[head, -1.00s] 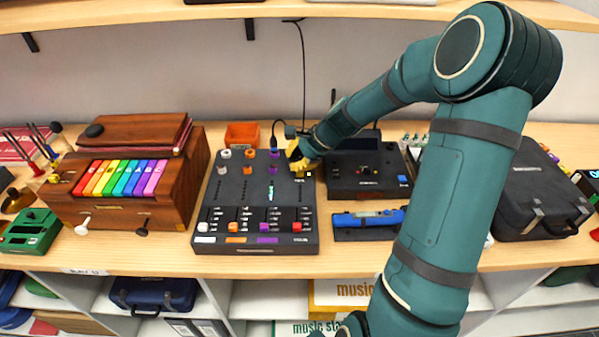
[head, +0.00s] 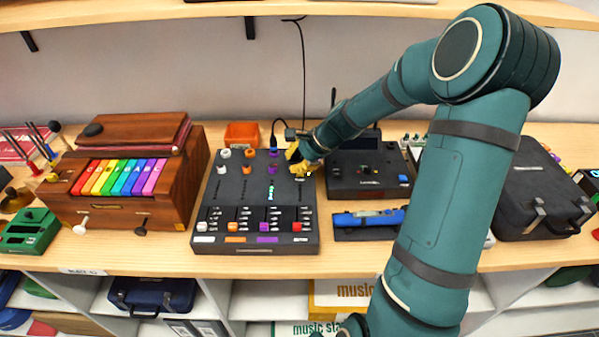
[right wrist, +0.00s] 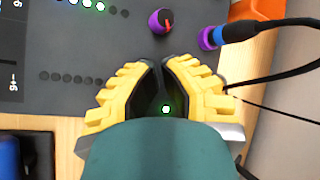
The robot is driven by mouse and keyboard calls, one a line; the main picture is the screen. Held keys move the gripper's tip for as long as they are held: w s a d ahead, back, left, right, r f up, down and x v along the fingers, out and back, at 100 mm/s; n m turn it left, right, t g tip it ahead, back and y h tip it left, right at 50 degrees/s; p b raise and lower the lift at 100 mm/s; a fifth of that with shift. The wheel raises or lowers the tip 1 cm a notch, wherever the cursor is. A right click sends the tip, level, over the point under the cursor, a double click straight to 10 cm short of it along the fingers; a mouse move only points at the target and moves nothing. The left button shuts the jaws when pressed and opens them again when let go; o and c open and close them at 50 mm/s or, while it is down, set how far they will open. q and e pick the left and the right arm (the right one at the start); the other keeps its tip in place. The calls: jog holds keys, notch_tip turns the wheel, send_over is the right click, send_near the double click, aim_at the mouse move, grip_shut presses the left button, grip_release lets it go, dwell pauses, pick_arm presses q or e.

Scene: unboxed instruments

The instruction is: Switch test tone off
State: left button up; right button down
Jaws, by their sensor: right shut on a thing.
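A dark grey mixer (head: 230,205) with coloured knobs, faders and buttons lies on the shelf top. My right gripper (head: 296,165), with yellow ribbed fingers, is over its far right corner. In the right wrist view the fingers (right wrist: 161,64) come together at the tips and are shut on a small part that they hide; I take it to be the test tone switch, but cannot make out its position. A small green light (right wrist: 166,109) glows between the fingers. My left gripper is out of view.
A purple knob (right wrist: 160,21) and a plugged-in cable (right wrist: 240,31) are close to the fingers. A black device (head: 366,175) and a blue instrument (head: 368,217) lie right of the mixer. A wooden box with rainbow keys (head: 125,178) stands left. An orange bin (head: 241,134) is behind.

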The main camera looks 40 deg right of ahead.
jog(key=shift+f, duration=0.15)
dwell(0.5)
jog(key=shift+r+p, duration=0.4)
jog(key=shift+r, duration=0.3)
jog(key=shift+r+p, duration=2.6)
jog(key=shift+r, duration=0.35)
